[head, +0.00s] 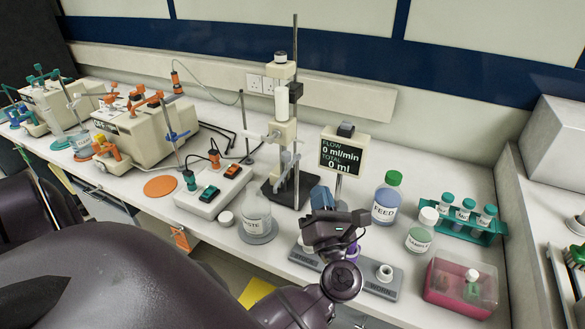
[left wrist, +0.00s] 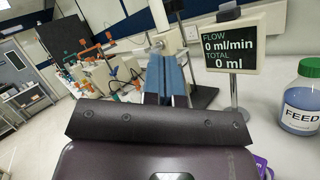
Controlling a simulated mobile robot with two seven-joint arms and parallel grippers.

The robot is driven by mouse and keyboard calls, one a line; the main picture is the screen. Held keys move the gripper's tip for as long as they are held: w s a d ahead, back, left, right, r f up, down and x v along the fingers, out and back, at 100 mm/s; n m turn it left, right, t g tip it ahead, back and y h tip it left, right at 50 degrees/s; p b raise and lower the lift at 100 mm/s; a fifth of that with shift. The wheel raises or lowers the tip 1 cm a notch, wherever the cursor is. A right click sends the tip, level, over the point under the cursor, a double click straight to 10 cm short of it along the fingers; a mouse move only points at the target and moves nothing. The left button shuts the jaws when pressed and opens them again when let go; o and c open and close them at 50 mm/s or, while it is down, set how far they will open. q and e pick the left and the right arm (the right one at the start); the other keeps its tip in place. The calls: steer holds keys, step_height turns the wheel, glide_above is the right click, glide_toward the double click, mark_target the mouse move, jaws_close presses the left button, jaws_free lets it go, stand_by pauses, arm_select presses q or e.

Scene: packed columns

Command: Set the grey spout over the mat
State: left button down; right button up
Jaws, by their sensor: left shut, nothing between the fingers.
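My left gripper (head: 322,197) has blue fingers, pressed together and empty, in front of the column stand and below the flow display. Its fingers show in the left wrist view (left wrist: 166,75), pointing away toward the stand. A pale grey spout-like part (head: 289,160) sits low on the column stand (head: 284,120), behind and left of the gripper; its exact outline is small. A grey round mat (head: 262,238) lies under the WASTE bottle (head: 256,212). My right gripper is not in view.
The flow display (head: 343,157) reads 0 ml/min and 0 ml. A FEED bottle (head: 386,203) stands right of the gripper. A grey block marked WORN (head: 383,285) lies near the front edge. A switch box (head: 213,190) stands between the orange mat and the stand.

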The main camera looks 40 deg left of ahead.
arm_select(q)
steer(key=n+g, duration=0.3)
steer(key=n, duration=0.1)
steer(key=n+g+h+p, duration=0.2)
steer(key=n+g+p, duration=0.1)
steer(key=n, duration=0.2)
glide_toward(287, 161)
steer(key=x, duration=0.6)
steer(key=shift+w, duration=0.1)
steer(key=shift+w+a, duration=0.25)
steer(key=shift+a, duration=0.4)
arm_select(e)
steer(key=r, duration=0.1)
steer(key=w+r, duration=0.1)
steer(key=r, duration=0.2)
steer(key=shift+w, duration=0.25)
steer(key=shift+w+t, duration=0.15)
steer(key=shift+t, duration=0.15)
arm_select(q)
steer(key=shift+a+f, duration=0.1)
steer(key=shift+a, duration=0.05)
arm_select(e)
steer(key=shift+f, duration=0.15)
